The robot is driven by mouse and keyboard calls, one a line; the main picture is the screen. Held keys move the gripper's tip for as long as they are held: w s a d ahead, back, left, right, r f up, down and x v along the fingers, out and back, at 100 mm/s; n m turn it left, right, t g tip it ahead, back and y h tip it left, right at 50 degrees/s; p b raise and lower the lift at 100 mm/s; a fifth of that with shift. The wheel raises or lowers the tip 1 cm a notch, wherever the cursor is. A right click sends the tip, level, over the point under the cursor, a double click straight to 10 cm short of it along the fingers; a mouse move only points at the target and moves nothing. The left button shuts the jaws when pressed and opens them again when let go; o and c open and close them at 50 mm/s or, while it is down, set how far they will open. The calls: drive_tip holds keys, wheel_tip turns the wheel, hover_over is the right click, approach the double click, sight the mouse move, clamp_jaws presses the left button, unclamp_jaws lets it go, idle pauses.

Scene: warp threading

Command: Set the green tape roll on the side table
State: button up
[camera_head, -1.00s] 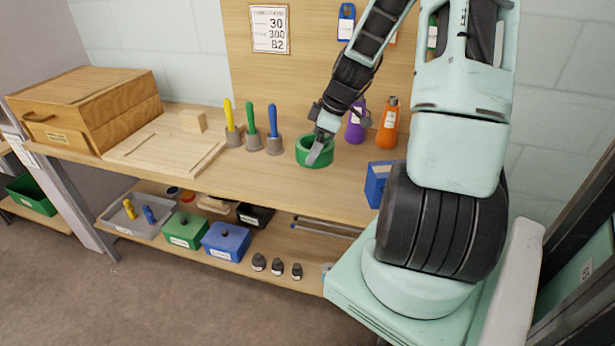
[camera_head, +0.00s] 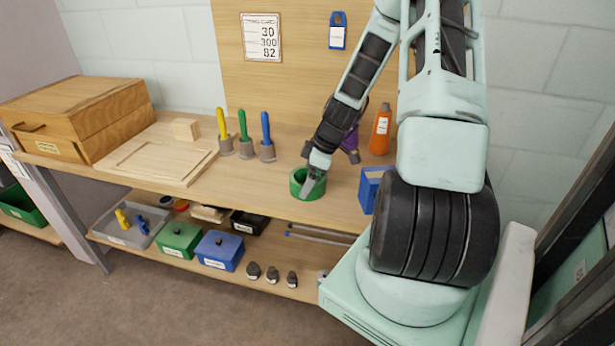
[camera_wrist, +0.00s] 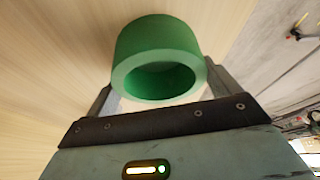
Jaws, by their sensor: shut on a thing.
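The green tape roll (camera_head: 302,190) is a thick ring near the front edge of the workbench. My gripper (camera_head: 311,183) is shut on it from above, with a finger showing against its wall. In the wrist view the roll (camera_wrist: 158,58) sits between my gripper's fingers (camera_wrist: 160,90), its hole facing the camera. I cannot tell whether the roll touches the bench top or hangs just above it. No separate side table can be made out for certain.
The workbench (camera_head: 230,190) carries a wooden chest (camera_head: 85,110), several coloured-handled tools (camera_head: 243,135), an orange bottle (camera_head: 381,130) and a blue box (camera_head: 369,188). Bench top left of the roll is clear.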

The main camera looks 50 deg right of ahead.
drive_tip(key=o, duration=0.8)
drive_tip(key=shift+r, duration=0.3)
drive_tip(key=v, duration=1.2)
drive_tip(key=w+a+r+g, duration=0.2)
drive_tip(key=a+g, duration=0.1)
drive_tip(key=a, duration=2.1)
drive_tip(key=s+a+r+h, duration=0.1)
drive_tip(key=s+a+r, duration=0.1)
drive_tip(key=s+a, duration=1.3)
drive_tip(key=a, duration=0.4)
drive_tip(key=shift+s+r+n+g+h+p, duration=0.3)
drive_tip(key=shift+r+n+h+p, duration=0.1)
